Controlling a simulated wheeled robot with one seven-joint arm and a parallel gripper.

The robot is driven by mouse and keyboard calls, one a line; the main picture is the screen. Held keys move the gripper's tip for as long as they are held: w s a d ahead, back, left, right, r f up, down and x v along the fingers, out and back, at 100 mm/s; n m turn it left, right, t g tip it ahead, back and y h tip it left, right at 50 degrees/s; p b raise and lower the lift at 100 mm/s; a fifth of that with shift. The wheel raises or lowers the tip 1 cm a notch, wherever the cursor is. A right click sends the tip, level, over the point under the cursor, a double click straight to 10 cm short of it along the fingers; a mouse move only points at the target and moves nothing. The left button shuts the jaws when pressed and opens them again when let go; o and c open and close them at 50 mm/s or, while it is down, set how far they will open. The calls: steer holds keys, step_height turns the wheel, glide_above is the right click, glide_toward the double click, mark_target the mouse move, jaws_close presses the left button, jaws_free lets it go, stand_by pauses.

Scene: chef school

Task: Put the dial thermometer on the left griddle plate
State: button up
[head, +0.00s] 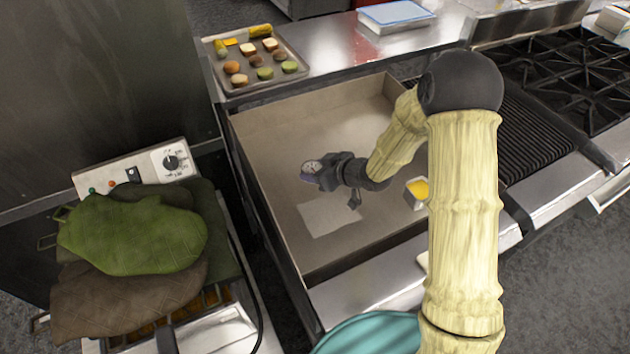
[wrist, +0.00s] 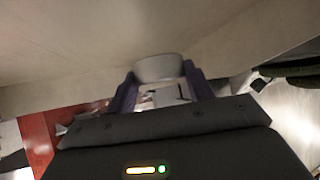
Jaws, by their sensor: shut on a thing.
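My gripper (head: 322,175) is shut on the dial thermometer (head: 311,167), a small round thing with a pale face. In the wrist view the thermometer (wrist: 160,68) shows as a grey-white round body between the two dark fingers (wrist: 160,88). In the head view both are over the left part of a wide beige surface with raised walls (head: 272,205), which looks like the left griddle plate. I cannot tell how high the thermometer is above it. My arm covers part of the plate's right side.
A light rectangular patch (head: 330,216) and a small container with yellow contents (head: 417,191) are on the beige surface. A tray of food (head: 285,78) stands behind it. A fryer with green and brown mitts (head: 135,235) is at left; a ribbed grill (head: 535,140) and burners (head: 570,75) are at right.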

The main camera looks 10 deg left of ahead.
mark_target(316, 189)
steer(key=shift+f, duration=0.55)
steer(key=shift+f, duration=2.05)
steer(key=shift+f, duration=0.1)
